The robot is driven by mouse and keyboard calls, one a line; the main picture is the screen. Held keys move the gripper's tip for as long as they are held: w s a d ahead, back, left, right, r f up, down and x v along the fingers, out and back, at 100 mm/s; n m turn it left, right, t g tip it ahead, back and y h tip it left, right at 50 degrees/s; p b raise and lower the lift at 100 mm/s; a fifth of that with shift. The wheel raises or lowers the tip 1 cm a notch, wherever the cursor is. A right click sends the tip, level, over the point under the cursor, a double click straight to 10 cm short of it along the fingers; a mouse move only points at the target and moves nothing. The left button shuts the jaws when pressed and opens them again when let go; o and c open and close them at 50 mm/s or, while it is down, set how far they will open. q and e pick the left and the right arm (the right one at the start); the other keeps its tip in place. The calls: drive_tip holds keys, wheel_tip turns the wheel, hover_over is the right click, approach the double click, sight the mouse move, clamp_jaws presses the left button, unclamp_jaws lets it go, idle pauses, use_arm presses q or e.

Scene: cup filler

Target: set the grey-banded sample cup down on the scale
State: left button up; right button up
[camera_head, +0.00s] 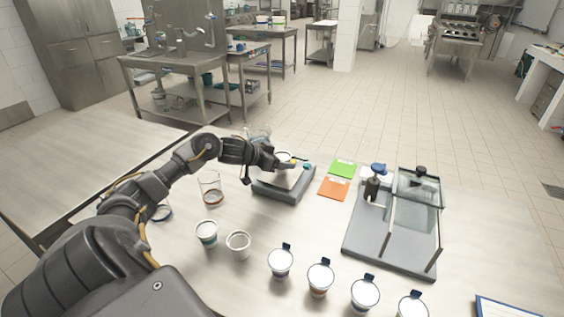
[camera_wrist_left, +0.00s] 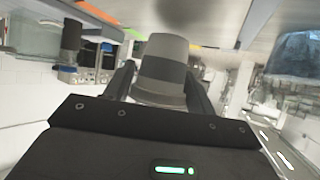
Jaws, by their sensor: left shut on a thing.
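My left gripper (camera_head: 290,164) is over the scale (camera_head: 283,191), a low dark-grey box with a light top plate at the middle of the table. It is shut on the grey-banded sample cup (camera_head: 283,156), which is partly hidden by the fingers. In the left wrist view, the whitish cup with its grey band (camera_wrist_left: 166,68) sits between the two fingers (camera_wrist_left: 160,88). That view is upside down, with the cup's narrow base toward a pale surface. A dark blurred patch shows there, and the base seems a little apart from it. My right gripper is not in view.
A glass beaker (camera_head: 211,188) and two open cups (camera_head: 206,233) (camera_head: 238,244) stand left and in front of the scale. Several lidded cups (camera_head: 280,262) line the front. Green (camera_head: 342,169) and orange (camera_head: 334,188) cards and a glass-sided stand (camera_head: 397,232) are to the right.

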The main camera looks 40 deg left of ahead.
use_arm(q)
drive_tip(key=shift+f, duration=0.5)
drive_tip(key=shift+f, duration=0.15)
drive_tip(key=o, duration=1)
drive_tip(key=b+v, duration=0.1)
drive_tip(key=v, duration=1.1)
